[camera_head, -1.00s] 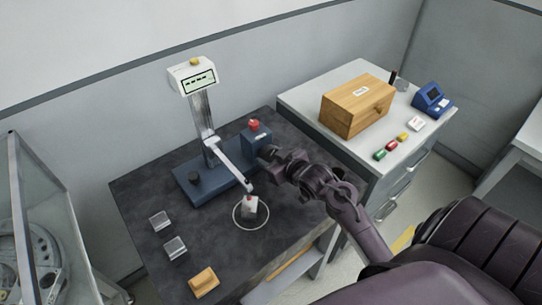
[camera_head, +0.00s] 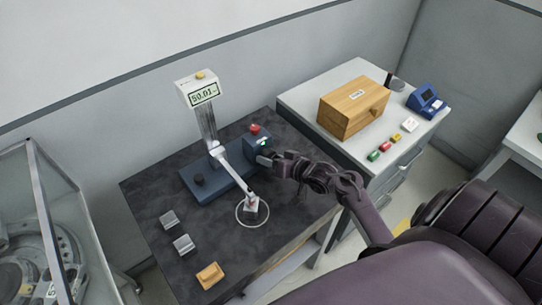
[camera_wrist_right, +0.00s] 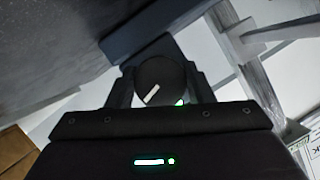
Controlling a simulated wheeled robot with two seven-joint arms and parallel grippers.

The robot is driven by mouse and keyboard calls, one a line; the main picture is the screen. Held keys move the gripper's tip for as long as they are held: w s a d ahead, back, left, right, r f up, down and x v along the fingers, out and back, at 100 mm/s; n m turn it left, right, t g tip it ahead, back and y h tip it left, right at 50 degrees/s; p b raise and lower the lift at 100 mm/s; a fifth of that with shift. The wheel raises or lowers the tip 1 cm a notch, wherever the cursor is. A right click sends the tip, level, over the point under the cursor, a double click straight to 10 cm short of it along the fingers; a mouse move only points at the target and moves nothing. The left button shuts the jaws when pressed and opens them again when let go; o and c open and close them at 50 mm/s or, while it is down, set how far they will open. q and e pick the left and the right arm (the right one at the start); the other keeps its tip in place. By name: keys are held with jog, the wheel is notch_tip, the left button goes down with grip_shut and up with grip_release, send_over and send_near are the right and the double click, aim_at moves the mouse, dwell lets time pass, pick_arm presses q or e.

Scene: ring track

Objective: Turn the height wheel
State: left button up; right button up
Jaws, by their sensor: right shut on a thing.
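The height wheel (camera_wrist_right: 160,76) is a dark round knob with a white mark, seen end-on in the right wrist view. My right gripper (camera_wrist_right: 161,88) has a finger on each side of it and is shut on it. In the head view my right gripper (camera_head: 270,160) is at the right side of the blue gauge housing (camera_head: 252,149) and hides most of the wheel. The gauge's display (camera_head: 203,94) on top of its column reads about 50.01. The gauge's arm reaches down to a small block (camera_head: 251,205) inside a white ring. My left gripper is out of view.
Two grey blocks (camera_head: 169,219) and a yellow-orange block (camera_head: 209,275) lie on the dark table (camera_head: 140,200). A wooden box (camera_head: 352,108) and a blue device (camera_head: 428,101) stand on the side cabinet.

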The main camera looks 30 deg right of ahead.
dwell(0.3)
jog(key=o, duration=1)
jog(key=shift+c, duration=0.2)
jog(key=shift+s, duration=0.1)
jog(key=b+v, duration=0.1)
jog(key=v, duration=0.6)
jog(key=shift+s+d, duration=0.2)
jog(key=shift+s, duration=0.1)
